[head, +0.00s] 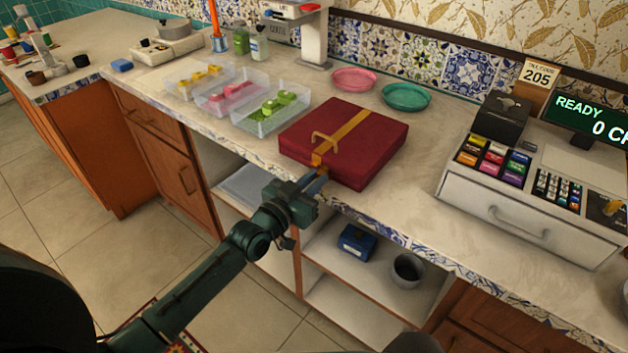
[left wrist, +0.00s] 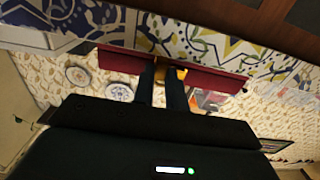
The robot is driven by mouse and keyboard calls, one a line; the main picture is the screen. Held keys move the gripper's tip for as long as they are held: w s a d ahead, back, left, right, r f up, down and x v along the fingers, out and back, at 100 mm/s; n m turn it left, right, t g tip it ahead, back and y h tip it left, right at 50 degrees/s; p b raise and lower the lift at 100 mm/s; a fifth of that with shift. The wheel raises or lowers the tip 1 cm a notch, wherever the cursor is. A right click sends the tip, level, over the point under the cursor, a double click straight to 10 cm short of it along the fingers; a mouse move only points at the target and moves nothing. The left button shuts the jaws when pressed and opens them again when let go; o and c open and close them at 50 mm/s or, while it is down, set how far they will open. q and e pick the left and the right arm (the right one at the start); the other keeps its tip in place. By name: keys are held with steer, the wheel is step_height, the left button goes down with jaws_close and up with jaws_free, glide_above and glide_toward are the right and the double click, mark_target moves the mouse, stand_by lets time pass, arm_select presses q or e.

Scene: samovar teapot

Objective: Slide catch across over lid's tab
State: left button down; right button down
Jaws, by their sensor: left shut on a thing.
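The dark red box (head: 352,142) lies closed on the counter, with a gold band (head: 346,131) across its lid and a brass handle (head: 323,140) on top. The band runs down to the box's front edge, where the catch and the lid's tab are too small and covered to tell apart. My left gripper (head: 318,178) is at that front edge, shut on a small gold piece, apparently the catch. In the left wrist view the two dark fingers (left wrist: 164,86) meet the red box (left wrist: 122,60), with gold (left wrist: 182,73) showing beside them. My right gripper is not in view.
Clear bins (head: 268,122) with coloured items stand left of the box. A pink plate (head: 354,79) and a green plate (head: 406,96) lie behind it. A cash register (head: 535,200) stands to the right. Open shelves (head: 345,300) are below the counter edge.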

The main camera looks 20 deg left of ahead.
arm_select(q)
steer(key=a, duration=0.1)
steer(key=w+a+b, duration=0.1)
steer(key=a, duration=0.1)
steer(key=shift+a, duration=0.1)
steer(key=c, duration=1.4)
jaws_free()
steer(key=shift+w, duration=0.1)
steer(key=shift+s+a, duration=0.1)
steer(key=shift+s, duration=0.25)
steer(key=v, duration=1.2)
steer(key=shift+s, duration=0.2)
